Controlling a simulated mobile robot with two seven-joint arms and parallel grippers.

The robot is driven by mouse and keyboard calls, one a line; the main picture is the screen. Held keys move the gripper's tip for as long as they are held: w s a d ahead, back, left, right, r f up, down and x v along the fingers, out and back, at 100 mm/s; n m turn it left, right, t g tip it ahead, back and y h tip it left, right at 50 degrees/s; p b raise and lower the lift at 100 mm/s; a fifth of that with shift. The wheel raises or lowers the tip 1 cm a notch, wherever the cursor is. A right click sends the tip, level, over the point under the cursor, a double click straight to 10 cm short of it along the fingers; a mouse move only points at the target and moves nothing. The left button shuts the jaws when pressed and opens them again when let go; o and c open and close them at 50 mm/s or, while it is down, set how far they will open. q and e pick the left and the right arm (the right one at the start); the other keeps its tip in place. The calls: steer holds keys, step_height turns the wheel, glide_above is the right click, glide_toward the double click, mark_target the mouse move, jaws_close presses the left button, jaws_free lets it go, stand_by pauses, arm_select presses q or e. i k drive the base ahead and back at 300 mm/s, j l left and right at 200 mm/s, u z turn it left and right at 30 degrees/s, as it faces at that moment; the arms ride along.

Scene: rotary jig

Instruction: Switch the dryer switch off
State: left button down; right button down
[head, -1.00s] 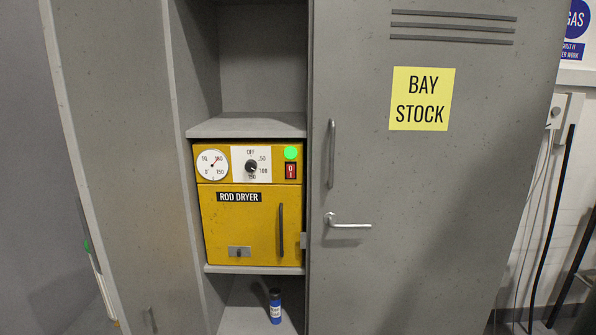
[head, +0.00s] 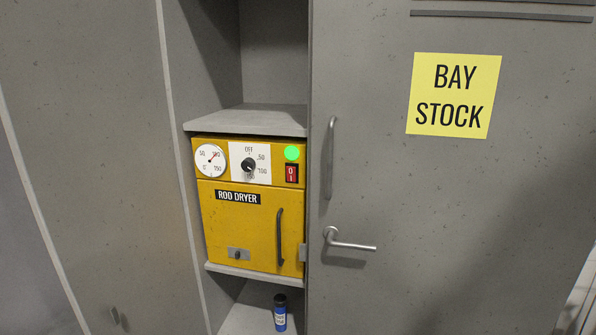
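The yellow rod dryer (head: 226,225) stands on a shelf inside the grey cabinet in the head view. Its red rocker switch (head: 291,173), marked 0 and 1, is at the upper right of its front. A round green light (head: 292,153) glows just above the switch. Left of them are a black dial (head: 248,165) on a white scale plate and a round gauge (head: 210,160). Which way the rocker is pressed is too small to tell. Neither of my grippers shows in the view.
A closed grey door (head: 450,220) with a BAY STOCK sign (head: 453,95) and a lever handle (head: 348,240) stands right of the dryer. An open grey door panel (head: 90,150) is at the left. A blue bottle (head: 280,312) stands on the shelf below.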

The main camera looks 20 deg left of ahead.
mark_target(291, 171)
steer(key=i+l+u, duration=0.3)
steer(key=i+l, duration=0.9)
steer(key=l, duration=0.1)
